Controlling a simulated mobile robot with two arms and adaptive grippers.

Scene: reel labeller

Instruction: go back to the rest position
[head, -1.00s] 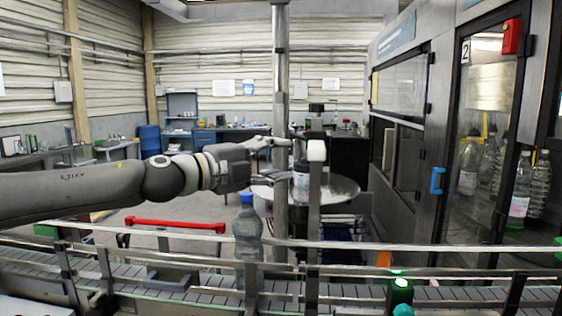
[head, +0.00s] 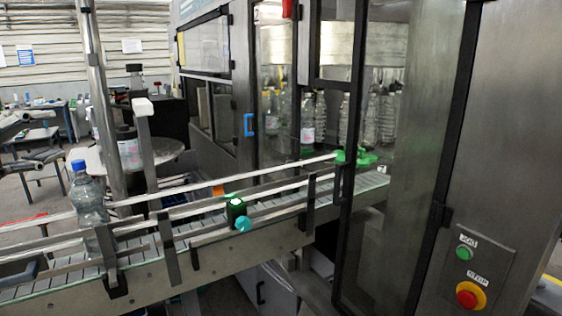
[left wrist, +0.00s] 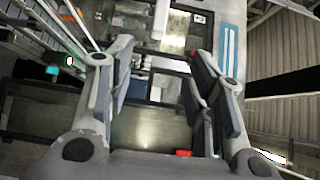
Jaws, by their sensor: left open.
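My left gripper (head: 36,139) shows at the left edge of the head view, partly cut off by the frame. It is above and behind the conveyor rails, apart from the bottle. In the left wrist view its fingers (left wrist: 157,75) stand wide apart with nothing between them. The machine's grey panels and the rail lie beyond the fingers there. My right gripper is in neither view.
A clear bottle with a blue cap (head: 89,200) stands upright on the conveyor (head: 150,270). A labelled bottle (head: 128,150) is by the round table (head: 165,148). The glass-doored machine (head: 400,170) with stop button (head: 470,294) fills the right.

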